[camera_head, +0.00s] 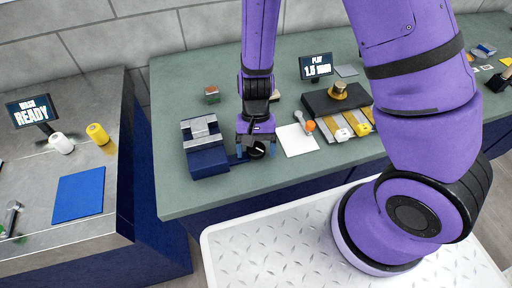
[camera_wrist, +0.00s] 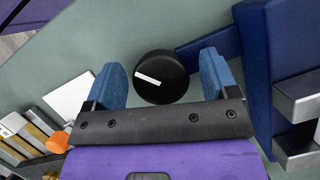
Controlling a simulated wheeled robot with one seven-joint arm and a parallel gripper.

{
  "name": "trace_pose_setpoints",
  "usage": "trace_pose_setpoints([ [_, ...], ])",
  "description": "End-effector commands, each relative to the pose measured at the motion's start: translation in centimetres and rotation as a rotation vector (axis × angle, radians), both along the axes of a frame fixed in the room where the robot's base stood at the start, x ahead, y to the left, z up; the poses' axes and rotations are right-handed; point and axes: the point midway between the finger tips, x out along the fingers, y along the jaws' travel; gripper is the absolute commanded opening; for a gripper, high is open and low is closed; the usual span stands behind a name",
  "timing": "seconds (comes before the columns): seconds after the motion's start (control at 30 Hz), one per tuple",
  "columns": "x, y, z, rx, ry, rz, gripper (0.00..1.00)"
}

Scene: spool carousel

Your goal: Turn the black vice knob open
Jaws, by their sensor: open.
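The black vice knob (camera_wrist: 161,78) is a round disc with a white line on its face, seen from above in the wrist view. In the head view the knob (camera_head: 257,150) is partly hidden behind my gripper. My gripper (camera_wrist: 161,82) is open, with one blue-padded finger on each side of the knob. The blue vice (camera_head: 207,160) with grey metal jaws stands left of the knob in the head view and at the right in the wrist view (camera_wrist: 258,85).
A white sheet (camera_head: 297,139) lies right of my gripper, with an orange-tipped tool (camera_head: 309,126) beside it. A dark block with a brass knob (camera_head: 338,91) and yellow-and-white pieces stand further right. A small box (camera_head: 211,95) and a display (camera_head: 316,67) are further back.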

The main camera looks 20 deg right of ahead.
Motion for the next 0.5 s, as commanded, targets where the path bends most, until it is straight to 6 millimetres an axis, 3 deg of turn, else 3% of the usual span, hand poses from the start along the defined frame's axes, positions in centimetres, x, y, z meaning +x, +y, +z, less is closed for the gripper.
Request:
trace_pose_setpoints([
  [0.07, 0.0, 0.0, 0.01, 0.0, 0.0, 0.0, 0.75],
  [0.2, 0.01, 0.0, 0.02, 0.0, 0.0, 0.0, 0.43],
  [0.27, 0.01, 0.01, 0.03, 0.0, 0.0, 0.0, 0.32],
  [0.5, 0.01, 0.02, 0.03, 0.0, 0.0, 0.016, 0.32],
])
